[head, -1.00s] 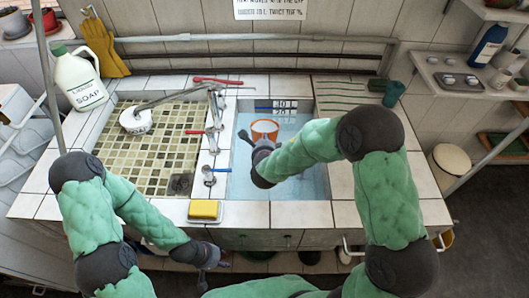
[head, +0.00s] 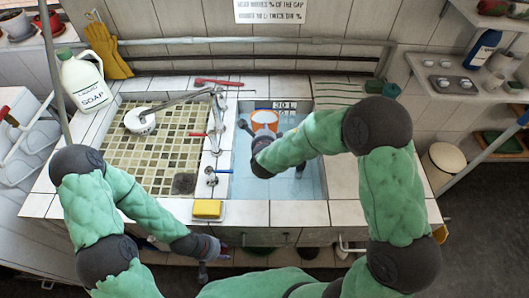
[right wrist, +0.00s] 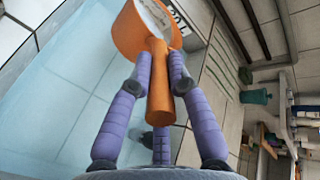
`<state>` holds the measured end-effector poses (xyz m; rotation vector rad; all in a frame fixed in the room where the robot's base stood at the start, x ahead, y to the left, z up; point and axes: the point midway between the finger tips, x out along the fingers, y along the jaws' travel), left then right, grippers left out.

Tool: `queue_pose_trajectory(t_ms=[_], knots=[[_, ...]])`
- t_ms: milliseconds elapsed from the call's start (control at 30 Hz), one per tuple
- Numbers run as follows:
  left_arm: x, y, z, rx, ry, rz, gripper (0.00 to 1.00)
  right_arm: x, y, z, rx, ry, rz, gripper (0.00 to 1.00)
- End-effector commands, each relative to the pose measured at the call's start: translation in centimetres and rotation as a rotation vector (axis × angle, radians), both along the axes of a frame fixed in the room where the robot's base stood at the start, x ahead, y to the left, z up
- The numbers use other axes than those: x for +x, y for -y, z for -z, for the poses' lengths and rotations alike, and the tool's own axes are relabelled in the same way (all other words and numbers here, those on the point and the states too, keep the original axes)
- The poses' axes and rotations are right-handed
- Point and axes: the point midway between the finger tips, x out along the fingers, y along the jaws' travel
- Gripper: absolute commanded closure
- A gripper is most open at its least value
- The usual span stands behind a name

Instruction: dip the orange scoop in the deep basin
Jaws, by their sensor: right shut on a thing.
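The orange scoop (head: 264,117) is over the back part of the deep basin (head: 312,182), near the basin's depth marks. The basin looks filled with pale blue water. My right gripper (right wrist: 160,65) is shut on the scoop's handle (right wrist: 160,92), a finger on each side. The scoop's cup (right wrist: 125,32) shows a pale, whitish inside in the right wrist view. Whether the cup touches the water is unclear. My left gripper (head: 207,256) hangs in front of the counter, away from the basin; its fingers are too small to read.
A tiled shallow basin (head: 152,160) with a swivel tap (head: 182,99) lies to the left. A yellow sponge (head: 207,208) sits on the front ledge. A soap bottle (head: 84,82) stands at the back left. A ribbed drainboard (head: 338,90) lies right of the deep basin's back.

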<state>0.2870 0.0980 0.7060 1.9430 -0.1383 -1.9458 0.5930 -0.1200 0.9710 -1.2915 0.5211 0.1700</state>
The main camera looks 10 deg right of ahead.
Motion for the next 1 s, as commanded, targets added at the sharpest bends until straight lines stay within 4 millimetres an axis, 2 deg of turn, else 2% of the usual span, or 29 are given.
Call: queue_pose_trajectory(t_ms=[33, 700, 1000], knots=[[0.0, 0.0, -0.5, 0.000, 0.000, 0.000, 0.60, 0.1, 0.0, -0.9, 0.000, 0.006, 0.001, 1.00], [0.0, 0.0, -4.0, 0.000, 0.000, 0.000, 0.60, 0.1, 0.0, -5.4, -0.001, 0.007, 0.001, 1.00], [0.0, 0.0, -4.6, 0.000, 0.000, 0.000, 0.60, 0.1, 0.0, -6.1, 0.000, 0.006, 0.001, 1.00]])
